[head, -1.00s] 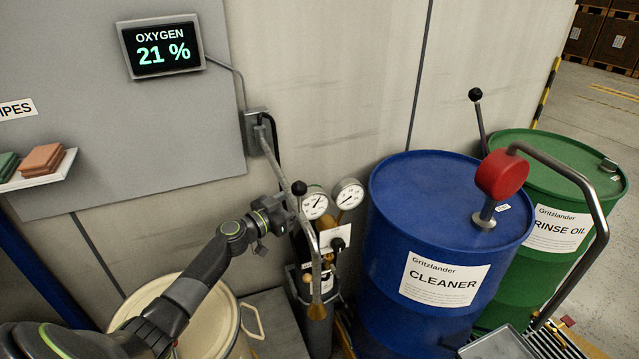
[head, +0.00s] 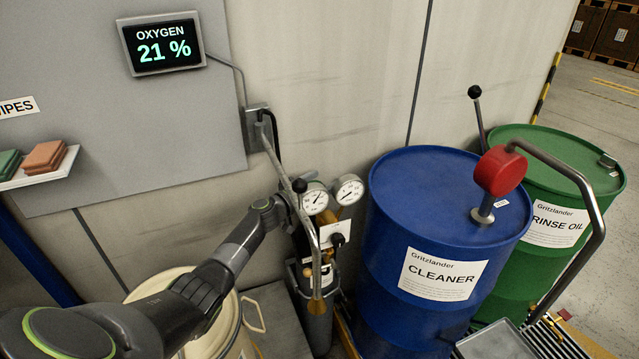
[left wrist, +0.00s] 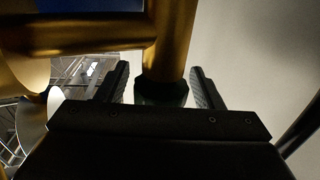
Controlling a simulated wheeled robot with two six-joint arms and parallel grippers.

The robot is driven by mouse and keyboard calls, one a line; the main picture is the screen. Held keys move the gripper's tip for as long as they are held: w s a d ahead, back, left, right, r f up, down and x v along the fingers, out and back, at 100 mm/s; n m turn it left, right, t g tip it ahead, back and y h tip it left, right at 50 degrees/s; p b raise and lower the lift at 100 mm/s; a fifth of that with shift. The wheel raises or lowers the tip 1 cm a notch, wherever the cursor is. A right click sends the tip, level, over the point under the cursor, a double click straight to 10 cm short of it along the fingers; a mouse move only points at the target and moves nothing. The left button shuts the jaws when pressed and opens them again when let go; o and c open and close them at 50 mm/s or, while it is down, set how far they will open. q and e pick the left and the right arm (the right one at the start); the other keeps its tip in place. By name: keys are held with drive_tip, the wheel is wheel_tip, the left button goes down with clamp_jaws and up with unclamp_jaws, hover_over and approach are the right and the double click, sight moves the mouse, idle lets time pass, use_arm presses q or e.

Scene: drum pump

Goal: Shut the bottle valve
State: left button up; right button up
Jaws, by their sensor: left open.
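The gas bottle (head: 318,325) stands in a dark holder between the cream drum and the blue drum, with two round gauges (head: 316,201) above it. My left gripper (head: 292,208) is at the left of the gauges, partly hidden by my own arm and a grey bar. In the left wrist view, the open fingers (left wrist: 160,88) stand on either side of a dark valve knob (left wrist: 162,93) on a brass stem (left wrist: 168,45). A gap shows on each side of the knob. The knob is hidden in the head view. My right gripper is not in view.
The blue drum (head: 400,225) and a red-headed pump (head: 500,171) stand to the right. The cream drum (head: 232,335) is below my arm. The wall screen (head: 162,44) reads OXYGEN 21 %.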

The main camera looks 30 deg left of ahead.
use_arm(q)
drive_tip(key=c, duration=0.9)
drive_tip(key=shift+f+n+y+b, duration=0.2)
drive_tip(key=shift+n+y+b, duration=0.1)
drive_tip(key=shift+y+b, duration=0.1)
drive_tip(key=shift+c, duration=0.3)
drive_tip(key=shift+a+r+n+t+y, duration=0.1)
drive_tip(key=shift+n+t+y, duration=0.25)
drive_tip(key=shift+y, duration=0.45)
drive_tip(key=o, duration=1)
drive_tip(key=shift+c, duration=0.2)
drive_tip(key=shift+r, duration=0.1)
